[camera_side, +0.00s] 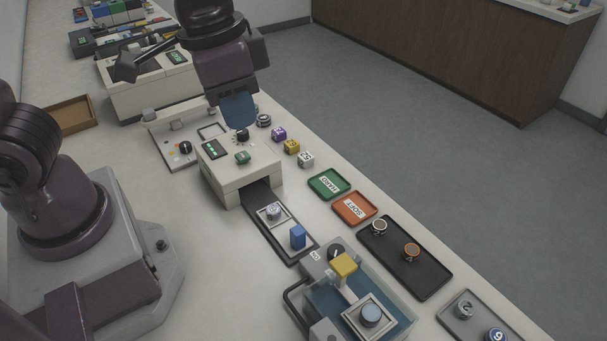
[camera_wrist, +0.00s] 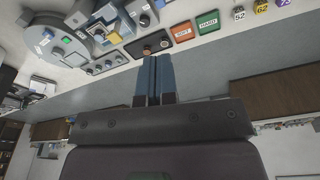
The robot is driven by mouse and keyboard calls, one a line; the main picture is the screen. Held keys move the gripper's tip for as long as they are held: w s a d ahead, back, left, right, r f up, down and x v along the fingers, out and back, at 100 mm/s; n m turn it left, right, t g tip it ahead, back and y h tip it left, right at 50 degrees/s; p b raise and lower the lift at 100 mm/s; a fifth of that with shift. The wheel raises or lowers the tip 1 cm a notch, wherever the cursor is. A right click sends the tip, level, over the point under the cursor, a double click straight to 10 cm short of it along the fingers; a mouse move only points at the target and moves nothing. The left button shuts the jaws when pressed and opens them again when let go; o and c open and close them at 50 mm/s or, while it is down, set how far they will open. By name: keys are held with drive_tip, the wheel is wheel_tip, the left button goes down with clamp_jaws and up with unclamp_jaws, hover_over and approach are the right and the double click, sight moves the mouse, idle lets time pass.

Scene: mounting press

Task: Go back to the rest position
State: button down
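My gripper (camera_side: 238,118) is above the white press box (camera_side: 238,170) in the side view, its blue fingers pointing down near the black knob (camera_side: 242,134) on the box's top; I cannot tell whether they touch it. In the wrist view my gripper (camera_wrist: 156,60) shows its two blue fingers side by side, shut, with nothing visible between them. The black slide tray (camera_side: 283,238) sticks out of the box's front.
A clear-walled station with a yellow block (camera_side: 343,264) stands at the front. Green (camera_side: 328,184) and orange (camera_side: 354,207) trays and a black tray (camera_side: 408,262) with two round pieces line the table edge. Numbered cubes stand beside the box. A wooden tray (camera_side: 70,117) lies at left.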

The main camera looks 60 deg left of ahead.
drive_tip(key=s+a+r+n+t, duration=0.3)
drive_tip(key=s+a+r+t, duration=0.1)
drive_tip(key=a, duration=0.5)
drive_tip(key=shift+s+r+y, duration=0.3)
drive_tip(key=shift+s+r, duration=0.2)
drive_tip(key=shift+r, duration=0.45)
idle(1.1)
